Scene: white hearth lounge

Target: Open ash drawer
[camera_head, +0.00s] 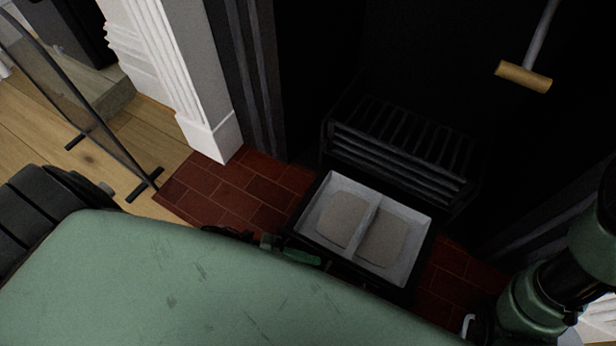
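The ash drawer (314,244) stands out in front of the black fire grate (400,150), with its pale grey inside open to view. Two flat grey-brown ash heaps lie in it, on either side of a thin divider. My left gripper (290,251) is at the drawer's front left edge, mostly hidden behind my large green body part. Its fingers are too hidden to tell whether they are open or shut, or touch the drawer. The drawer's front and handle are hidden. My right arm shows at the lower right, but its gripper is not visible.
Red hearth tiles (240,190) lie around the drawer. A white fireplace pillar (205,90) and a dark glass screen (75,100) stand at the left. A rod with a wooden crossbar handle (523,76) hangs at the upper right.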

